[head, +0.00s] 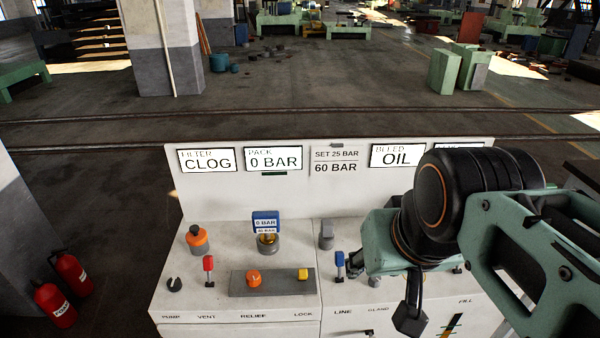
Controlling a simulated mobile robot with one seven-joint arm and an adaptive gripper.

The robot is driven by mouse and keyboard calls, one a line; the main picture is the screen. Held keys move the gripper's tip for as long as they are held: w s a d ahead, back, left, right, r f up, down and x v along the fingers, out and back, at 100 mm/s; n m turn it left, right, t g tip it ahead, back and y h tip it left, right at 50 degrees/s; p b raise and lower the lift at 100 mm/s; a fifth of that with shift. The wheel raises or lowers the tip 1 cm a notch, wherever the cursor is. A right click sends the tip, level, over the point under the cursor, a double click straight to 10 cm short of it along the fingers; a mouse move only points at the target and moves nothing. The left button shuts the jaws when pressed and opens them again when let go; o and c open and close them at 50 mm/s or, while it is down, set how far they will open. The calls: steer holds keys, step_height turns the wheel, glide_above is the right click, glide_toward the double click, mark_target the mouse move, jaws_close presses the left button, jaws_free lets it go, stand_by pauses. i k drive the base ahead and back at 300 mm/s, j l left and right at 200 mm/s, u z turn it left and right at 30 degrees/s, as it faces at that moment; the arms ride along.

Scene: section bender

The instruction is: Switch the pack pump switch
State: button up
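The pale control console (190,300) stands in front of me with its switches on a sloped top. A small dark rotary knob (175,285) sits above the PUMP label at the lower left of the top. My gripper (385,290) is over the right half of the console, well to the right of that knob and apart from it. One dark finger points down; the rest is partly hidden by my arm, so its opening is unclear. The PACK display (273,160) on the back panel reads 0 BAR.
Near the knob stand a red lever (208,270), an orange-topped knob (197,239) and a relief block (290,284) with orange and yellow knobs. A blue gauge (266,228) rises behind. A blue lever (339,263) is close to my gripper. Red extinguishers (70,273) stand left on the floor.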

mark_target(174, 283)
steer(key=u, duration=1.35)
steer(key=z, duration=1.35)
steer(key=k+j+u, duration=0.2)
steer(key=u, duration=0.3)
steer(key=k+j+u, duration=0.1)
steer(key=j+u, duration=0.25)
steer(key=u, duration=0.15)
steer(key=i+j, duration=0.25)
steer(key=i+j+z, duration=0.1)
steer(key=i+j, duration=0.2)
steer(key=j, duration=0.15)
